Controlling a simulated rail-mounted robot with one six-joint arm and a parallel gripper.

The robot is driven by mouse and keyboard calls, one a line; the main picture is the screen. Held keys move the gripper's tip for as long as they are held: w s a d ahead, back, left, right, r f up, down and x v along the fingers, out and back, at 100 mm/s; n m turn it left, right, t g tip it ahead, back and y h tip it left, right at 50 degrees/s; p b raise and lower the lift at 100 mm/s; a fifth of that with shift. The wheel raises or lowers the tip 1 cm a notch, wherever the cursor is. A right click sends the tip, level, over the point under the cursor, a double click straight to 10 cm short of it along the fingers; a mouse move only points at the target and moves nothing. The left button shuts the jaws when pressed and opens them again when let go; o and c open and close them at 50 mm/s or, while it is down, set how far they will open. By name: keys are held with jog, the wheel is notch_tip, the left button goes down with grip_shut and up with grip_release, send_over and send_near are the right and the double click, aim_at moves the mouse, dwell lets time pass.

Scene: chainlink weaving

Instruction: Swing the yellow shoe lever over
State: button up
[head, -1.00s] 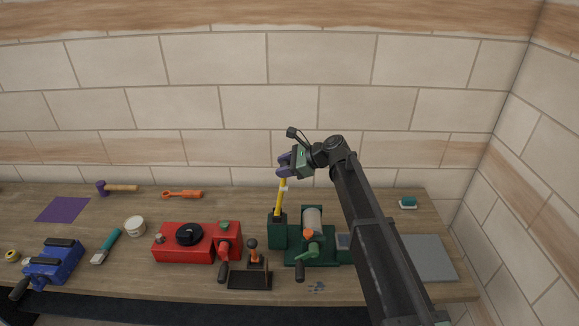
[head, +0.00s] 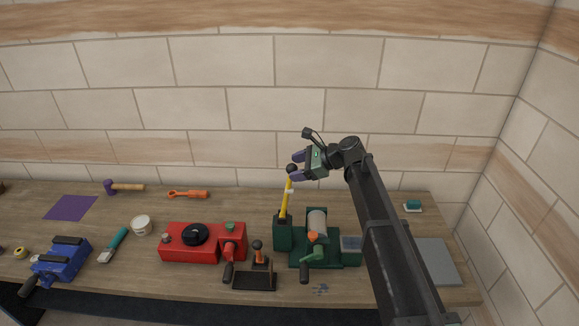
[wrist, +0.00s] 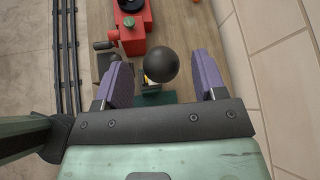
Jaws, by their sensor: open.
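The yellow shoe lever (head: 285,200) rises from the left part of the green machine (head: 284,236) and leans slightly right. Its black ball knob (head: 291,168) tops it. My gripper (head: 296,166) is at the knob, with its purple fingers open. In the wrist view the black knob (wrist: 161,64) sits between the two spread fingers of my gripper (wrist: 165,83). Neither finger visibly touches it. The lever's shaft is mostly hidden below the knob in that view.
A red machine (head: 190,251) stands left of the green one, with a small orange lever on a black stand (head: 255,280) in front. A blue vise (head: 62,258) is at far left. A grey plate (head: 437,262) lies right. The tiled wall (head: 220,110) is behind.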

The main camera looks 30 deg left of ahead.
jog(key=p+v, duration=0.2)
jog(key=v, duration=0.5)
jog(key=shift+d+r+p, duration=0.2)
jog(key=shift+d+p, duration=0.15)
jog(key=shift+p, duration=0.05)
jog(key=s+d+f+n+t+h+b, duration=0.1)
jog(key=s+d+f+n+h+b, duration=0.3)
jog(key=d+f, duration=0.5)
jog(key=s+d+f+n+t+h+b, duration=0.1)
jog(key=s+d+f+n+h+b, duration=0.3)
jog(key=s+d+f+b, duration=0.5)
jog(key=s+d+f+n+h+b, duration=0.3)
jog(key=s+d+f+b, duration=0.4)
jog(key=d, duration=1.9)
notch_tip(320, 180, down, 4)
jog(key=shift+s+d+r+n+t+h, duration=0.1)
jog(key=shift+s+d+n+t+h, duration=0.3)
jog(key=shift+s, duration=0.35)
